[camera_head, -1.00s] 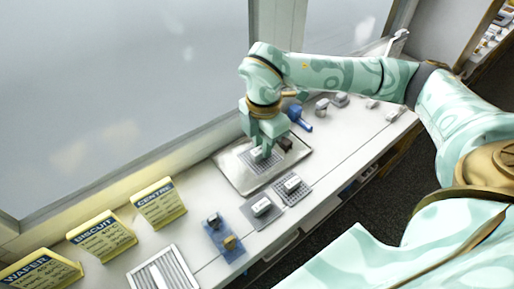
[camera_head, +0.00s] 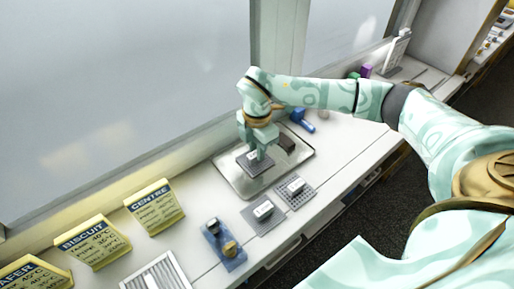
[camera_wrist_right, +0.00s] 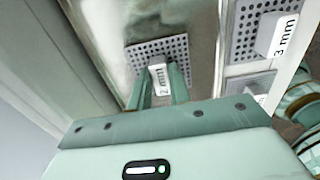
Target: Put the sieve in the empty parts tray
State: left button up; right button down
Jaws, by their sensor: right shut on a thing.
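The sieve is a grey perforated plate (camera_head: 256,167) with a white upright grip marked "2 mm", seen in the wrist view (camera_wrist_right: 143,50). My right gripper (camera_head: 257,153) points down and is shut on this grip, its fingers on either side of it in the wrist view (camera_wrist_right: 160,84). The shiny metal parts tray (camera_head: 228,178) lies under the sieve. The sieve is over the tray's floor; I cannot tell whether it touches. My left gripper is not in view.
Two other perforated plates with white grips (camera_head: 263,210) (camera_head: 296,189) sit in front of the tray; one reads "3 mm" in the wrist view (camera_wrist_right: 275,35). A blue holder (camera_head: 226,250), yellow signs (camera_head: 155,207), a white slatted rack (camera_head: 155,275) and a blue tool (camera_head: 302,120) surround it.

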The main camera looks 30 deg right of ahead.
jog(key=shift+f, duration=0.15)
jog(key=c, duration=1.3)
grip_release()
notch_tip(320, 180, up, 12)
jog(key=p, duration=0.2)
jog(key=shift+p, duration=0.4)
